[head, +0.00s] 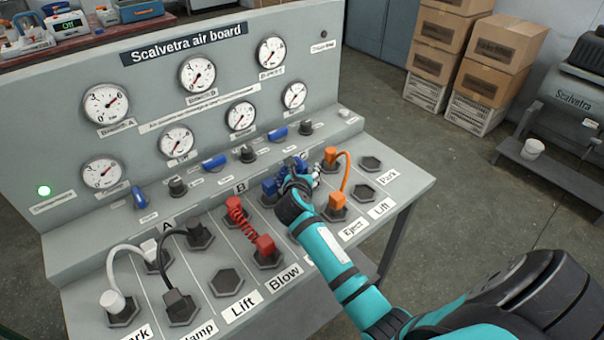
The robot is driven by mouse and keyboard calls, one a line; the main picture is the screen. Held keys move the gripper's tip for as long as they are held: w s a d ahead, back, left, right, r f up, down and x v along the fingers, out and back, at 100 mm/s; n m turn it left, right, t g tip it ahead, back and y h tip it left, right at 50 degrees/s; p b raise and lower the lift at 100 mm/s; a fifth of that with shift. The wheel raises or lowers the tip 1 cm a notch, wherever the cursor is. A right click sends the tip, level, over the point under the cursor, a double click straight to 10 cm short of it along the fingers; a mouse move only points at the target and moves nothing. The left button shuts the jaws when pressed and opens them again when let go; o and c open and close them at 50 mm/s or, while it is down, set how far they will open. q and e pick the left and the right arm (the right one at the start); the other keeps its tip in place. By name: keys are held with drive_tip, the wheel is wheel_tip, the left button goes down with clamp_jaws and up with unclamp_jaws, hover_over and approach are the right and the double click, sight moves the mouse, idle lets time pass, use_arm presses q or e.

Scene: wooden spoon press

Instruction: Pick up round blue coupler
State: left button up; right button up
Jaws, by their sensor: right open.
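A blue coupler (270,187) sits on the sloping panel of the air board, in the upper row of sockets between the red and orange couplers. More blue shows just behind my right gripper (300,174). The gripper and wrist hide much of it, so I cannot tell its shape or which blue end is round. My right gripper is over this blue part, close to it. Its jaws are open, and I cannot tell whether they touch it. My left gripper is not in view.
A red coiled hose (241,221) lies left of my right arm, and an orange hose (347,172) stands close on its right. White (112,301) and black (177,301) couplers are at the left. Blue levers and black knobs line the ledge behind. Empty hexagonal sockets (370,163) show at the right.

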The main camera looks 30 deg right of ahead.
drive_tip(key=shift+w, duration=0.1)
clamp_jaws()
idle(0.4)
drive_tip(key=shift+r, duration=0.1)
